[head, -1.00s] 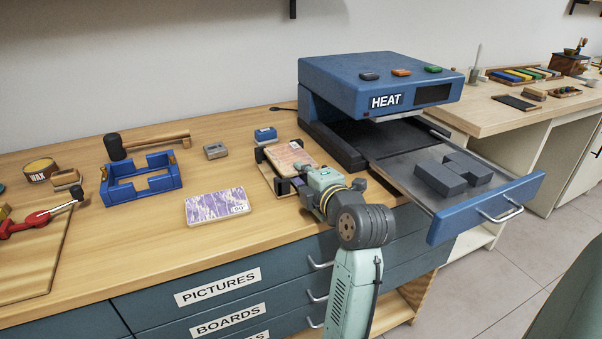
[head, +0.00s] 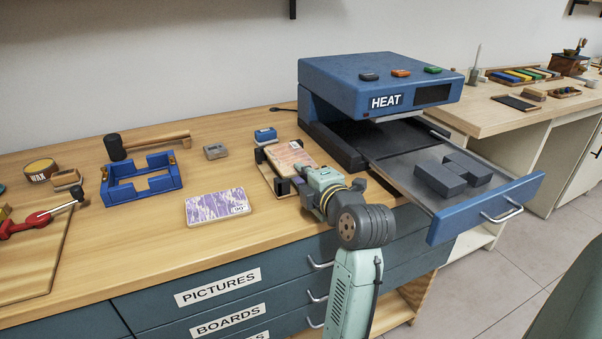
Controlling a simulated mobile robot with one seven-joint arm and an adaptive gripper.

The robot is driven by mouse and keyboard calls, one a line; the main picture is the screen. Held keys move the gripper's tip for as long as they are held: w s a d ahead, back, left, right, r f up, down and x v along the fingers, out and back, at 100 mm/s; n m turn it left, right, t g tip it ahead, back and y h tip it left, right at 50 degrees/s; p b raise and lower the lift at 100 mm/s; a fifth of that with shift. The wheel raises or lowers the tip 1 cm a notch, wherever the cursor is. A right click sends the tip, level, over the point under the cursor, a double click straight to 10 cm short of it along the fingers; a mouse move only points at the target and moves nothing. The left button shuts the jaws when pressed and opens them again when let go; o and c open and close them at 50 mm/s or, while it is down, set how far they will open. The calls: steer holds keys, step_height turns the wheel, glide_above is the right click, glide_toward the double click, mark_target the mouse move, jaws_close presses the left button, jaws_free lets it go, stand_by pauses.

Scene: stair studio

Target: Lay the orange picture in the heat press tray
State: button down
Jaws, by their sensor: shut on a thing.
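The orange picture (head: 288,157) is a flat board with a pinkish-orange face and a small white label. It lies at or just above a wooden holder (head: 266,176) on the bench, left of the heat press. My gripper (head: 293,183) is shut on the near end of the picture; my wrist hides part of that end. I cannot tell whether the picture is clear of the holder. The heat press tray (head: 405,165) is pulled out to the right of my gripper, with dark grey blocks (head: 453,175) on its front part. The blue heat press (head: 380,80) stands open behind it.
A purple picture (head: 217,207) lies on the bench left of my gripper. A blue frame (head: 142,180), a mallet (head: 150,143), a grey block (head: 215,151) and a small blue box (head: 265,134) are further left and back. The tray's blue front (head: 485,208) juts past the bench edge.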

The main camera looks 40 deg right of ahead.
step_height(320, 180, up, 2)
steer(key=shift+r+p, duration=0.1)
steer(key=shift+p, duration=0.7)
steer(key=r+p+v, duration=0.1)
steer(key=r+v, duration=0.1)
steer(key=v, duration=1.2)
steer(key=shift+r+p, duration=0.2)
steer(key=shift+p, duration=0.1)
steer(key=shift+s, duration=0.1)
steer(key=shift+f, duration=0.2)
